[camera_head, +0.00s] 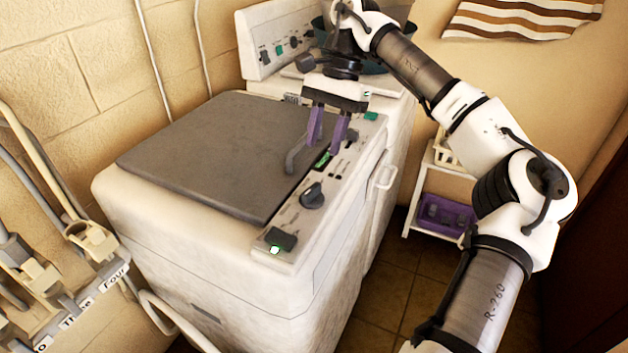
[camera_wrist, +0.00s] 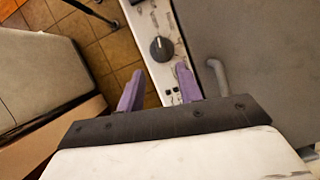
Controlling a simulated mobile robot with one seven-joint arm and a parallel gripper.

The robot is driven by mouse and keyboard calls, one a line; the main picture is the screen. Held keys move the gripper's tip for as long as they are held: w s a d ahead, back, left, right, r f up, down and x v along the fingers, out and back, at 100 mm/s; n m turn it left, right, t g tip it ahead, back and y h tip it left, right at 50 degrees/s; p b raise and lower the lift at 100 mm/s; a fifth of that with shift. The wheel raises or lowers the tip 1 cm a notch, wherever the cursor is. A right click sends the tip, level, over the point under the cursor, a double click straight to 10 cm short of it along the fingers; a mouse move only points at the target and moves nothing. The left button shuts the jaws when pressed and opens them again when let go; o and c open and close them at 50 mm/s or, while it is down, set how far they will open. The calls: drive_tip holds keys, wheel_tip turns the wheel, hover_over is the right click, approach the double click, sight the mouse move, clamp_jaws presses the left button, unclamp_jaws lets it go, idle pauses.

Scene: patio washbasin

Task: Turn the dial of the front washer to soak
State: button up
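The front washer (camera_head: 215,245) is a white top-loading machine with a grey lid (camera_head: 205,150), which is shut. Its round dark dial (camera_head: 312,195) sits on the control panel along the right side. The labels around the dial are too small to read, so I cannot tell its setting. My gripper (camera_head: 322,147) has purple fingers, spread apart with nothing between them. It is over the panel, farther back than the dial. In the wrist view, the dial (camera_wrist: 162,48) lies beyond the fingertips of my gripper (camera_wrist: 158,86), apart from them.
A bent grey lid handle (camera_head: 300,157) stands close beside the fingers. A dark switch (camera_head: 281,239) with a green light is at the panel's near end. A second washer (camera_head: 265,45) stands behind. A white shelf (camera_head: 413,205) with a purple bin is at right.

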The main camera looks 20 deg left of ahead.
sight(312, 189)
drive_tip(key=p+x, duration=0.1)
drive_tip(key=x, duration=0.8)
drive_tip(key=shift+f, duration=0.1)
clamp_jaws()
